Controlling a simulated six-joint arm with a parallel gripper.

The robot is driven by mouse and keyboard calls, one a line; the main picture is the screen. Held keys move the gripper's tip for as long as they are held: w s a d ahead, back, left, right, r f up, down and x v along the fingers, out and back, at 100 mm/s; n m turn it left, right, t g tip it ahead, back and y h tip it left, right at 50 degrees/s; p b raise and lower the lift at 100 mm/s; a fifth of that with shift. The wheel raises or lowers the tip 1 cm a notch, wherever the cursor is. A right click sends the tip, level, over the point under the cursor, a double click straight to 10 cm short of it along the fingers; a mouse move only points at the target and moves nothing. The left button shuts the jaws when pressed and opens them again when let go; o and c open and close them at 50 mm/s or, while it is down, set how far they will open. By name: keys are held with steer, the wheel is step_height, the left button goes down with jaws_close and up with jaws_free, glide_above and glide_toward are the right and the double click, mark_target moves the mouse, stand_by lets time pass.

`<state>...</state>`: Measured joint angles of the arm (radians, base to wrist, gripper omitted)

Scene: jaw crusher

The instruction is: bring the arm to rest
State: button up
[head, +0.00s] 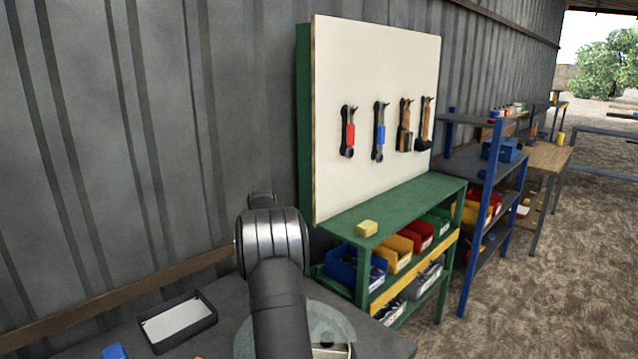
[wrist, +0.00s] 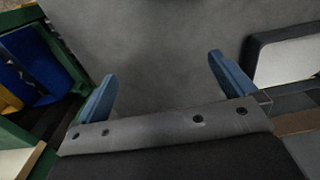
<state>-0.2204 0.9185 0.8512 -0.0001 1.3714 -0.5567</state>
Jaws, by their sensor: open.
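My gripper (wrist: 160,88) shows in the wrist view with its two blue fingers spread wide apart. Nothing is between them, and a bare grey surface lies beyond. In the head view my arm rises from the bottom middle over the dark bench, and its links hide the gripper there.
A black tray with a pale inside (head: 177,320) sits on the dark bench (head: 232,292). A green shelf (head: 400,207) with coloured bins and a yellow block (head: 367,228) stands to the right, below a white tool board (head: 375,80). A corrugated wall (head: 120,130) runs behind.

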steer(key=a+f, duration=0.2)
steer(key=a, duration=0.1)
steer(key=w+a+f, duration=0.1)
steer(key=a+f, duration=0.1)
steer(key=a, duration=0.1)
steer(key=w+a+f, duration=0.1)
steer(key=a+f, duration=0.1)
steer(key=a, duration=0.2)
steer(key=shift+s+d, duration=0.1)
steer(key=s+d+r, duration=0.3)
steer(key=d+r, duration=0.4)
steer(key=d, duration=0.4)
steer(key=s+a+n, duration=0.5)
steer(key=a, duration=0.1)
steer(key=shift+a+f, duration=0.15)
steer(key=shift+a, duration=0.1)
steer(key=shift+d, duration=0.1)
